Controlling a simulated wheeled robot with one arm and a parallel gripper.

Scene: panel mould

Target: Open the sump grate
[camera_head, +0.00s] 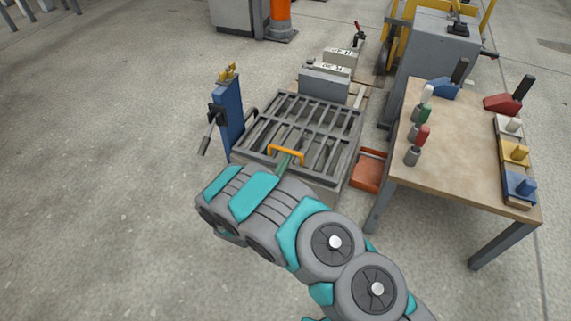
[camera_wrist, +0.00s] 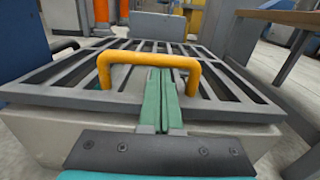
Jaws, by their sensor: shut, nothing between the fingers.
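The sump grate (camera_head: 318,112) is a grey barred lid on top of a low box. It looks flat, with no clear gap under it. A yellow-orange handle (camera_head: 287,150) arches over its near side. In the wrist view the handle (camera_wrist: 150,58) stands upright on the grate (camera_wrist: 60,80), its crossbar running left to right. My gripper (camera_head: 284,163) reaches in from the near side. Its two green fingers (camera_wrist: 163,75) are shut together with nothing between them. Their tips end at the crossbar, right of its middle; whether they touch it or reach under it cannot be told.
A blue post (camera_head: 230,112) with a black lever stands left of the grate. Grey weight blocks (camera_head: 324,85) sit behind it. An orange-red bin (camera_head: 369,170) and a workbench (camera_head: 455,150) with tools are at right. Open floor (camera_head: 100,180) lies left.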

